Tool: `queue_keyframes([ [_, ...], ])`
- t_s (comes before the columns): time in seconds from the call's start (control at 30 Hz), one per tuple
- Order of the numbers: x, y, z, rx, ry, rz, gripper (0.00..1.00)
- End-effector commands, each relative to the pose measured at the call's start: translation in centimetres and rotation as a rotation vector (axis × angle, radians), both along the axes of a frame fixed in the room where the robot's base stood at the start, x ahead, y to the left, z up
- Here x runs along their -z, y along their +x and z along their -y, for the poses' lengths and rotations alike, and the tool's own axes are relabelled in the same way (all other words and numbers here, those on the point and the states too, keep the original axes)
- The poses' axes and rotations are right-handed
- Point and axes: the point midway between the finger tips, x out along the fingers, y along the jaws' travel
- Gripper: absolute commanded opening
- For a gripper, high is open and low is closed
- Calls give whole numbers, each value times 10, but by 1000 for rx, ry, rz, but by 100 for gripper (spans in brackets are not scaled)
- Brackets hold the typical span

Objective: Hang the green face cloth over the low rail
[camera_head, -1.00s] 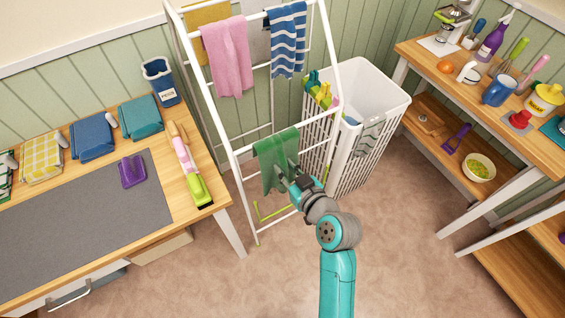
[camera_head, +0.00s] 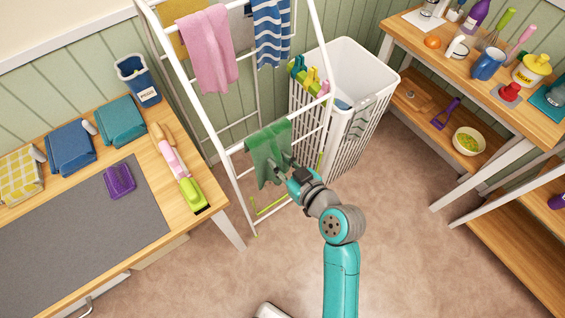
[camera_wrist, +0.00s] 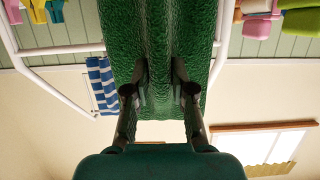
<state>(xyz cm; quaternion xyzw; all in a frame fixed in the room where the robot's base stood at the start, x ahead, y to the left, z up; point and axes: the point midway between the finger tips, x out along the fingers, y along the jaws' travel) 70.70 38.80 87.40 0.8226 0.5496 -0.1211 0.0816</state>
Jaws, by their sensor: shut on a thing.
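The green face cloth (camera_head: 266,158) lies over the low rail (camera_head: 237,147) of the white drying rack, its front part hanging down toward me. My gripper (camera_head: 291,179) is at the lower right part of this hanging cloth. In the wrist view the dark fingers (camera_wrist: 160,80) are shut on the green cloth (camera_wrist: 160,30), which fills the middle of the picture. How far the cloth reaches down behind the rail is hidden.
A pink towel (camera_head: 207,50) and a blue-striped towel (camera_head: 271,30) hang on higher rails. A white laundry basket (camera_head: 378,85) stands right behind the rack. A wooden table (camera_head: 225,205) is at left, a shelf unit (camera_head: 540,125) at right. Floor between is clear.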

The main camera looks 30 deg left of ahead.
Motion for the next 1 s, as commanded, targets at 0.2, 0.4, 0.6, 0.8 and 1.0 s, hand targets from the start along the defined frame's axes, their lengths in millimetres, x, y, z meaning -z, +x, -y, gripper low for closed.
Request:
queue_keyframes([
  [0.2, -1, 6, -15, -1, 2, 0, 0],
  [0.4, 0, 11, -28, -2, 1, 1, 0],
  [0.6, 0, 16, -40, -1, 0, -1, 0],
  [0.8, 0, 21, -53, -1, 1, 0, 0],
  [1.0, 5, 25, -61, 0, 0, -2, 0],
])
